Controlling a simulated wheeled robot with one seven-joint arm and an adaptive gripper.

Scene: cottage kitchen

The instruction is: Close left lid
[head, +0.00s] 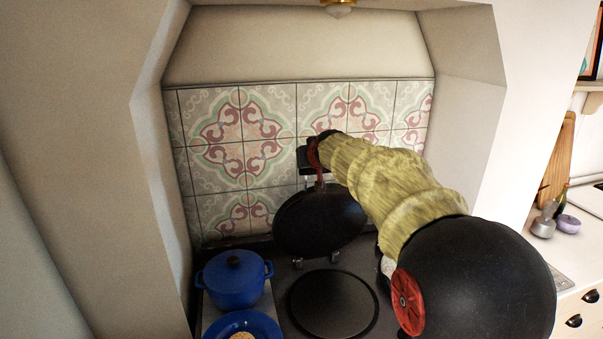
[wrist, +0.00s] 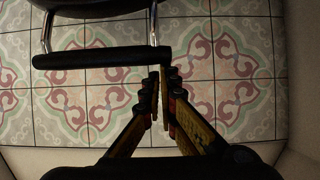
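The left lid (head: 310,225) is a round black disc, raised on its hinges and leaning back above the round hotplate (head: 333,303). Its dark bar handle (wrist: 90,58) on metal posts shows in the wrist view. My gripper (wrist: 163,75) has its fingers drawn together, with only a thin gap between them and nothing visible held. The fingertips are at the right end of the handle bar; I cannot tell whether they touch it. In the head view my gripper (head: 317,165) is at the lid's top, partly hiding the handle. My arm hides the area to the right.
A blue lidded pot (head: 234,280) and a blue plate (head: 243,325) with food on it stand left of the hotplate. The patterned tile wall (head: 225,150) is close behind the lid. Alcove walls bound both sides. The hotplate's surface is clear.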

